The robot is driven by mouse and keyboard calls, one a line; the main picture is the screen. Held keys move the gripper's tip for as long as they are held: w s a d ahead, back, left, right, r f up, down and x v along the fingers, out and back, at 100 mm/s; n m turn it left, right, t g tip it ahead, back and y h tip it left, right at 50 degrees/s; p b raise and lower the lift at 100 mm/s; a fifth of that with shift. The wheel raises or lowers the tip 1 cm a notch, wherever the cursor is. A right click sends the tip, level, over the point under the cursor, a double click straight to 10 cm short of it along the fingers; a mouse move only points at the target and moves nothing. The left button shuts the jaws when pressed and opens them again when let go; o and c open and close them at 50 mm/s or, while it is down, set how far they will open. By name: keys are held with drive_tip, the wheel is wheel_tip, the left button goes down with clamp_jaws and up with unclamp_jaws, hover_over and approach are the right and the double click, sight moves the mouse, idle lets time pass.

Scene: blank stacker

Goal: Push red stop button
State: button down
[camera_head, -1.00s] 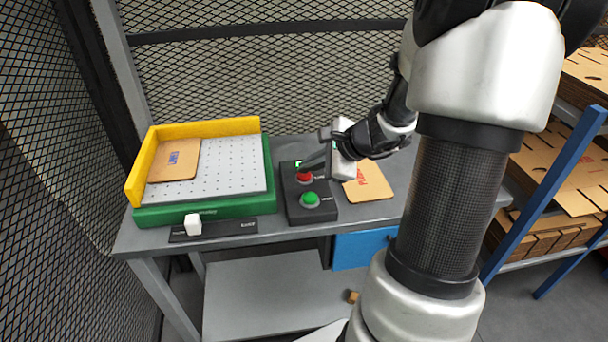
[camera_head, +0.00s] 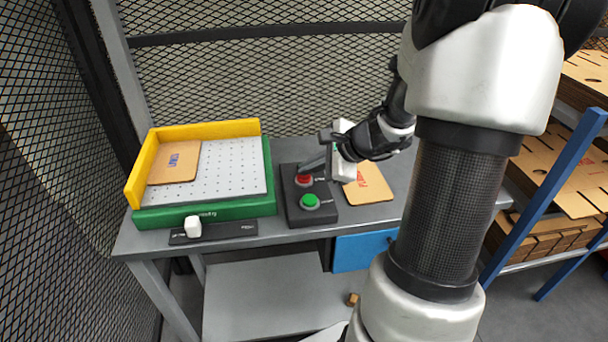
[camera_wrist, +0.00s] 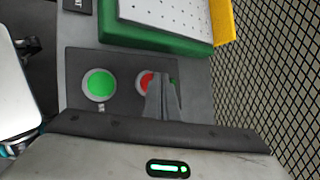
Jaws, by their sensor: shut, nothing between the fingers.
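The red button (camera_head: 304,181) sits on a dark control box on the bench, behind the green button (camera_head: 310,201). In the wrist view the red button (camera_wrist: 145,79) is partly covered by my fingers, with the green button (camera_wrist: 100,85) clear to its left. My gripper (camera_head: 303,168) is shut and empty, reaching in from the right with its fingertips at the far edge of the red button. In the wrist view the shut fingertips (camera_wrist: 162,77) overlap the button's right side. I cannot tell whether they touch it.
A green-based tray (camera_head: 205,212) with a white perforated bed and yellow walls stands left of the control box. A cardboard blank (camera_head: 172,165) lies on it, and another blank (camera_head: 368,185) lies right of the box. A white slider knob (camera_head: 193,225) is at the front left.

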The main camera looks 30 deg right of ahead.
sight(308, 178)
drive_tip(key=shift+r, duration=0.55)
wheel_tip(308, 178, up, 5)
drive_tip(key=p, duration=0.4)
idle(0.7)
